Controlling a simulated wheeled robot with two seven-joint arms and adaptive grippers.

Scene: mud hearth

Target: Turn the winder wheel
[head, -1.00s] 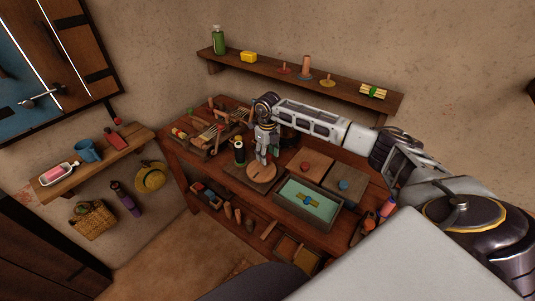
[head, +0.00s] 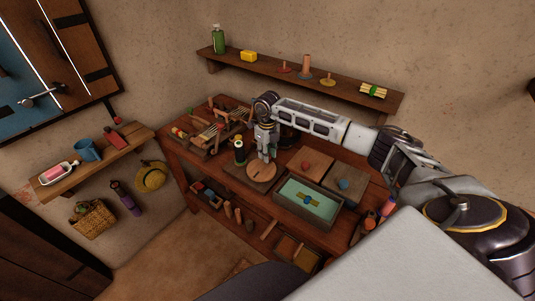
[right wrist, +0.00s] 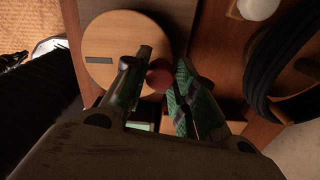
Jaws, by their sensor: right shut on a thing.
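The winder wheel (head: 261,174) is a round, pale wooden disc on the workbench. In the right wrist view the wheel (right wrist: 120,50) shows a dark slot on its left part and a reddish knob (right wrist: 158,78) near its right edge. My right gripper (head: 267,157) reaches down over the far side of the wheel. In the right wrist view its green-padded fingers (right wrist: 161,72) are shut on the knob, one finger on each side. The fingers cover part of the wheel. My left gripper is not in view.
A tray with a pale green inside (head: 310,195) stands right of the wheel. A dark green bottle-like thing (head: 239,153) stands close on the left. Wooden frames (head: 207,132) fill the bench's left end. A wall shelf (head: 300,77) runs behind my right arm.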

